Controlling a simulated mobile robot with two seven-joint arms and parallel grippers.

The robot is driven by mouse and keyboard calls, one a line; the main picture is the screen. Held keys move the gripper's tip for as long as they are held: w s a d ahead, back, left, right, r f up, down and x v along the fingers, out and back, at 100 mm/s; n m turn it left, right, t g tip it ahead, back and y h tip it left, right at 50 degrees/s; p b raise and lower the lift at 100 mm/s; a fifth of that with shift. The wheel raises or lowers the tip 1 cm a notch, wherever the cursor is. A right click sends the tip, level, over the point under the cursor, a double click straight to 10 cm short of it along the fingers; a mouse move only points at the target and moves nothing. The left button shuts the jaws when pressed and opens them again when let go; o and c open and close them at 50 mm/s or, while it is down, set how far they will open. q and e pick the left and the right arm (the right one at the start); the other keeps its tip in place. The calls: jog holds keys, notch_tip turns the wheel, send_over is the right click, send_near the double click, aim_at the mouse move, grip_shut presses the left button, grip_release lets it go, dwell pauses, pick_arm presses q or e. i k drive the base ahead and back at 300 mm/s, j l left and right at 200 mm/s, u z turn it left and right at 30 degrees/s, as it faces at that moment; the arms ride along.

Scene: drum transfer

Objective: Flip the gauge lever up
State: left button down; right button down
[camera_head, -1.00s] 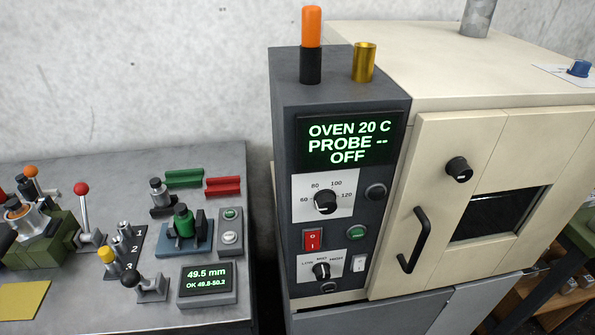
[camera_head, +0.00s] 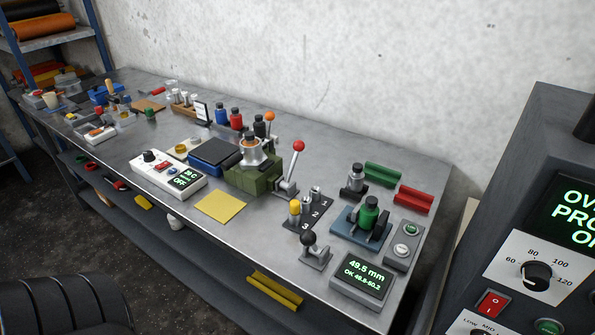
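A small lever with a black ball knob (camera_head: 308,239) stands on a grey base at the bench's front edge, just left of the gauge display (camera_head: 362,280). Its short arm leans to the left; its exact angle is hard to tell. The display reads 49.5 mm and OK 49.8-50.2. Behind it a green bottle-like piece (camera_head: 369,215) sits in a blue fixture (camera_head: 346,225). A taller lever with a red knob (camera_head: 299,147) stands upright beside a green clamp block (camera_head: 250,180). Neither of my grippers is in view.
The long grey bench (camera_head: 150,215) runs to the back left with several small items. A yellow sheet (camera_head: 220,206), a white meter (camera_head: 168,175) and a numbered slot plate (camera_head: 318,213) lie near the levers. The dark oven panel (camera_head: 535,240) stands at the right.

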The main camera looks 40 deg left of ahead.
aim_at(307, 238)
jog(key=u, duration=1.15)
